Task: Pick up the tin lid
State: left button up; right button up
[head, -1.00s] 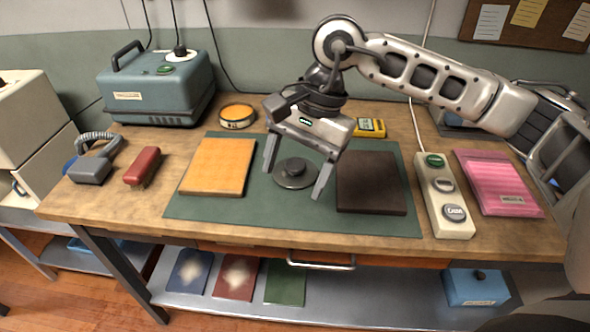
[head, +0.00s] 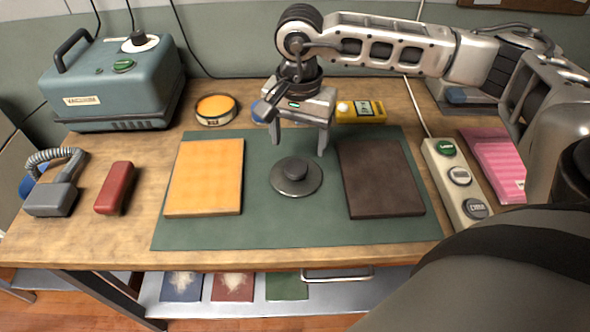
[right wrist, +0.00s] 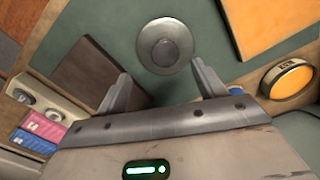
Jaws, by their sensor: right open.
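The tin lid (head: 296,178) is a round grey metal disc with a dark knob in its middle. It lies flat on the green mat (head: 290,229), between an orange board and a dark brown board. My right gripper (head: 299,148) is open and empty. It hangs above the mat, at the far side of the lid, with its fingers pointing down. In the right wrist view the lid (right wrist: 164,46) lies beyond and between the two open fingertips, apart from them. My left gripper is not in view.
The orange board (head: 204,178) and brown board (head: 381,178) flank the lid. A yellow device (head: 361,110) and a round orange-topped tin (head: 216,109) stand behind. A button strip (head: 458,181), red block (head: 115,187) and teal machine (head: 118,85) stand farther out. The mat's front is clear.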

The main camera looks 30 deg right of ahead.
aim_at(296, 167)
notch_tip(296, 167, down, 3)
jog(key=shift+r, duration=0.15)
jog(key=shift+w+d+f+p, duration=0.1)
jog(key=shift+w+f+p, duration=0.1)
jog(key=shift+f, duration=0.7)
jog(key=shift+w+a+f+p, duration=0.1)
jog(key=shift+w+f+p, duration=0.1)
jog(key=shift+f, duration=0.65)
jog(key=shift+w+d+f+p, duration=0.1)
jog(key=shift+w+f+p, duration=0.1)
jog(key=shift+f, duration=0.7)
jog(key=c, duration=1.1)
